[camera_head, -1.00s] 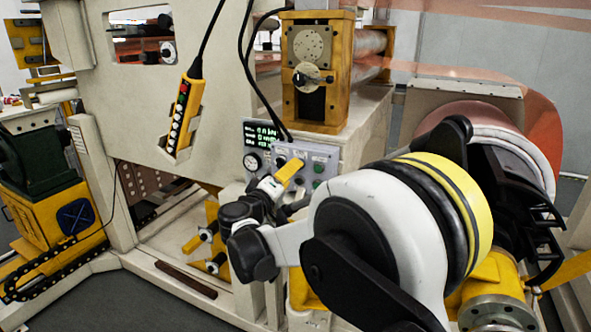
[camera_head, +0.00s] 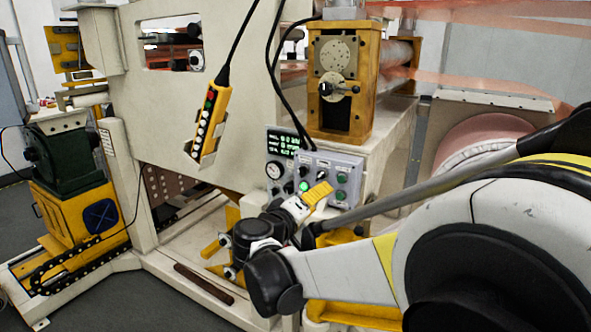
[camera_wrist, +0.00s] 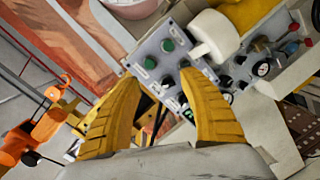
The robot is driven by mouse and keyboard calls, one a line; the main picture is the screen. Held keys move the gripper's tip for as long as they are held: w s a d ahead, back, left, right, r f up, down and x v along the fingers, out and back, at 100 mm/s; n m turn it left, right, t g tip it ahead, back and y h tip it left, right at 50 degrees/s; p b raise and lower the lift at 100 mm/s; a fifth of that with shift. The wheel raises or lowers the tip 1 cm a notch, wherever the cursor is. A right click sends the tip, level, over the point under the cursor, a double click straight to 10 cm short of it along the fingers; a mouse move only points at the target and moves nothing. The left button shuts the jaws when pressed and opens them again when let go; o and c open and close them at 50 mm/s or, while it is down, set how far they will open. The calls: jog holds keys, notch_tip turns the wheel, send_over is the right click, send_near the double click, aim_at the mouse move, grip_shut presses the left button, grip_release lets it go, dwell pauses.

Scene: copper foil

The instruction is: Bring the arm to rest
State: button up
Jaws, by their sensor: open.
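My gripper (camera_wrist: 165,85) shows its two yellow fingers spread apart in the wrist view, with nothing between them. Beyond the fingertips is a grey control panel (camera_wrist: 150,47) with green buttons and a white rounded part (camera_wrist: 214,36). In the head view my gripper (camera_head: 322,193) is a small yellow shape in front of the lower part of the control panel (camera_head: 345,163). I cannot tell from these views whether it touches the panel. My white and black arm reaches in from the lower right and hides part of the machine.
A yellow pendant (camera_head: 209,122) with buttons hangs from a black cable left of the panel. A yellow roller housing (camera_head: 343,80) stands above it. A copper roll (camera_head: 475,143) lies at the right, partly behind my arm. Dark floor (camera_head: 150,300) is open at the lower left.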

jog(key=s+d+f+m+g+y+b, duration=0.1)
jog(key=s+d+f+m+g+y, duration=0.3)
jog(key=s+d, duration=1)
jog(key=s+f+g+y+b, duration=0.1)
jog(key=s+f, duration=0.3)
jog(key=s, duration=0.5)
jog(key=s+f+m+g+y, duration=0.1)
jog(key=s+f+y, duration=0.2)
jog(key=s, duration=0.6)
jog(key=shift+a+f+g+y+b, duration=0.3)
jog(key=shift+a+f+g+b, duration=0.1)
jog(key=shift+f, duration=0.3)
jog(key=shift+c, duration=0.5)
